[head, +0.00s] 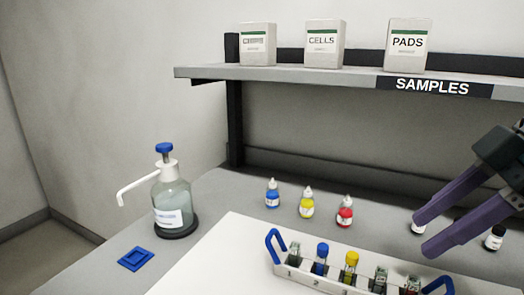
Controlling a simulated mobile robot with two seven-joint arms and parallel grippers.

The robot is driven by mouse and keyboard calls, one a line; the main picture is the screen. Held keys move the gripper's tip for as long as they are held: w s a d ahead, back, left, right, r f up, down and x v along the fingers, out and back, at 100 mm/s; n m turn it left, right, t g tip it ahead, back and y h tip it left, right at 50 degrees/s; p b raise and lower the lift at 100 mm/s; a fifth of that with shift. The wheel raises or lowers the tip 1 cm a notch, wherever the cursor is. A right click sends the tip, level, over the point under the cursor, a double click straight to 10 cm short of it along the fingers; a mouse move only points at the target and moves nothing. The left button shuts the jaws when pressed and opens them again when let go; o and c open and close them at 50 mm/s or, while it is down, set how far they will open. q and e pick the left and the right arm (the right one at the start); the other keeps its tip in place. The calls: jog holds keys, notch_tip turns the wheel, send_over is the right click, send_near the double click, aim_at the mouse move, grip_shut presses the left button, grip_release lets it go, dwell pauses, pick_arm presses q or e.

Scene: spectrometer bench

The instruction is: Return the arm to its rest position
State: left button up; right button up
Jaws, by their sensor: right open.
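My right gripper (424,238) reaches in from the right edge with two dark purple fingers pointing left. The fingers are apart and nothing shows between them. It hangs in front of a small white-labelled bottle (418,228), which it partly hides, and a dark-capped bottle (495,237) stands to its right. My left gripper is not in view.
A white rack (310,278) with blue handles holds several vials at the front. Blue, yellow and red dropper bottles (307,203) stand behind it. A pump bottle (172,200) and blue square (136,258) are at left. The SAMPLES shelf (300,74) carries three boxes.

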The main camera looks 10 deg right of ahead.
jog(key=w+a+r+n+t+y+p, duration=0.1)
jog(key=a+r+t+y, duration=0.15)
jog(key=a, duration=0.35)
jog(key=a+r+n+t+y, duration=0.1)
jog(key=a+r+y, duration=0.25)
jog(key=a, duration=0.25)
notch_tip(320, 180, up, 12)
jog(key=w+m+t+p, duration=0.25)
jog(key=m+t, duration=0.25)
jog(key=t, duration=0.5)
jog(key=d+f+m+t+h, duration=0.2)
jog(key=d+f+m+h, duration=0.1)
jog(key=d+m+h, duration=0.6)
jog(key=s+d+f+m+g+h+p, duration=0.2)
jog(key=s+f+g+h, duration=0.4)
jog(key=f, duration=0.4)
jog(key=s+a+f+n+g+y+p, duration=0.1)
jog(key=s+a+f+g+y+p, duration=0.15)
jog(key=s+g, duration=0.45)
jog(key=s+a+f+n+g+y+p, duration=0.1)
jog(key=s+a+f+n+g, duration=0.15)
jog(key=s, duration=0.85)
notch_tip(320, 180, up, 35)
jog(key=p, duration=3.5)
jog(key=shift+w+d+r+m+p, duration=0.15)
jog(key=shift+w+d+m+p, duration=0.2)
jog(key=shift+w, duration=0.1)
